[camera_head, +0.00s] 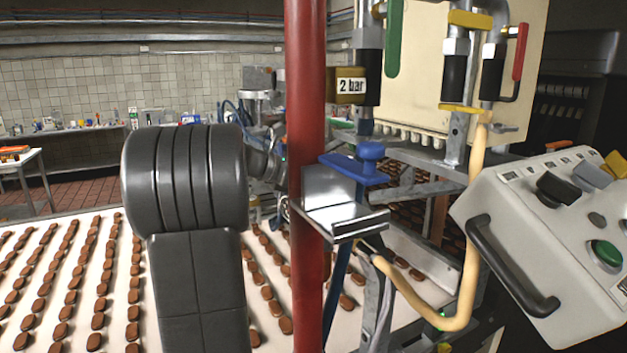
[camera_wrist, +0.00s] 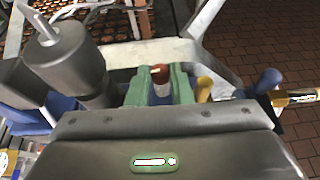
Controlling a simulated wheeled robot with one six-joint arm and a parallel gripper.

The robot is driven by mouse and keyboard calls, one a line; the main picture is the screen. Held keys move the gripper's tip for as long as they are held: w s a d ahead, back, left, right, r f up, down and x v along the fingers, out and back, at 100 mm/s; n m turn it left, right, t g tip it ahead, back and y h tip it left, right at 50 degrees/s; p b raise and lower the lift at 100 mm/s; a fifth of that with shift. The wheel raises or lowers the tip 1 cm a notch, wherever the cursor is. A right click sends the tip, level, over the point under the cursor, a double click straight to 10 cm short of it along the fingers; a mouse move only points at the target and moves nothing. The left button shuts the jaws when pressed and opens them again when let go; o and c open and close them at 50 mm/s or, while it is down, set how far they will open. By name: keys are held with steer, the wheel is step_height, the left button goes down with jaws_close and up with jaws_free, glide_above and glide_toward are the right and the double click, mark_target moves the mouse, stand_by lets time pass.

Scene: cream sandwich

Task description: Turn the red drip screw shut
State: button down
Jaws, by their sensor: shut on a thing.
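In the wrist view, the red drip screw (camera_wrist: 160,73) shows as a small red top with a pale part below it. It sits between the two green fingers of my gripper (camera_wrist: 160,88). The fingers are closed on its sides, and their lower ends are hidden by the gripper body. The angle of the screw cannot be read. In the head view, neither the screw nor my fingertips can be made out; the red post and metal bracket block part of that area.
A red post (camera_head: 306,120) and a metal bracket (camera_head: 336,205) stand in front. A blue knob (camera_head: 370,150), a cream hose (camera_head: 470,260) and a control panel (camera_head: 545,235) are to the right. The conveyor (camera_head: 185,335) carries rows of brown biscuits. In the wrist view, a metal cylinder (camera_wrist: 70,65) stands close left.

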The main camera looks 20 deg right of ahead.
steer(key=shift+w+m+g, duration=0.2)
steer(key=shift+m+g, duration=0.5)
steer(key=shift+g, duration=0.1)
steer(key=shift+w+m+g, duration=0.15)
steer(key=shift+m+g, duration=0.55)
steer(key=shift+g, duration=0.1)
steer(key=c, duration=1.6)
jaws_free()
steer(key=shift+o, duration=0.2)
steer(key=b+v, duration=0.1)
steer(key=v, duration=1.3)
steer(key=shift+d, duration=0.1)
